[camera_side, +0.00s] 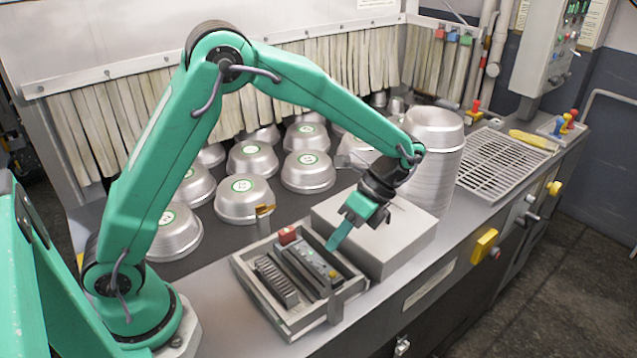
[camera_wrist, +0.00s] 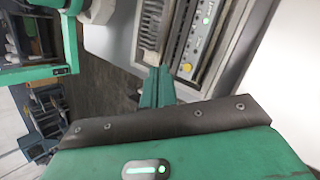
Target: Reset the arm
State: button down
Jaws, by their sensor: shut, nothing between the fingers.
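My green arm arches over the metal work surface in the side view. My gripper (camera_side: 338,238) points down and to the left, with its tip just above the right edge of a grey open tray (camera_side: 240,268). Its fingers are together and hold nothing. In the wrist view my gripper (camera_wrist: 157,85) shows as green closed fingers, close to the tray's panel with lit buttons (camera_wrist: 208,20). I cannot tell whether the tip touches the tray.
Several upturned metal pans (camera_side: 243,198) stand behind my arm. A pale box (camera_side: 385,240) is right beside my gripper, with a tall stack of pans (camera_side: 432,150) behind it. A wire rack (camera_side: 500,165) lies farther right. A strip curtain (camera_side: 110,125) hangs at the back.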

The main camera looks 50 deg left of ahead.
jog(key=shift+r, duration=0.55)
jog(key=s+a+r+n+t+h, duration=0.2)
jog(key=s+a+r+n+t, duration=0.8)
jog(key=s+r+n+t, duration=0.2)
jog(key=shift+s+r+n+t, duration=0.15)
jog(key=shift+s+n+t, duration=0.25)
jog(key=shift+n, duration=0.3)
dwell(0.3)
dwell(1.0)
